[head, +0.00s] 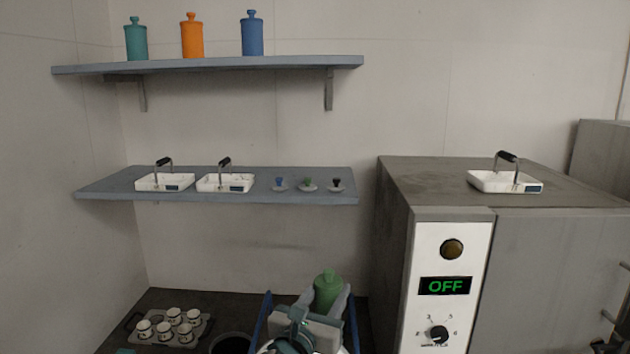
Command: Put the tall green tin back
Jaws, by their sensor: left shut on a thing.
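The tall green tin (327,287) with a knobbed lid is at the bottom centre of the head view, upright. My left gripper (325,300) is shut on it, with a finger on either side, and hides its lower part. The tin is well below both wall shelves. The upper shelf (210,66) holds a teal tin (136,41), an orange tin (192,39) and a blue tin (252,36), with bare shelf to the right of the blue one. My right gripper is not in view.
The lower shelf (110,189) holds two white handled trays (165,183) and three small knobbed pieces (308,186). A grey cabinet reading OFF (400,190) stands at right, a third tray on top. Several cups stand on a tray (207,325) at lower left.

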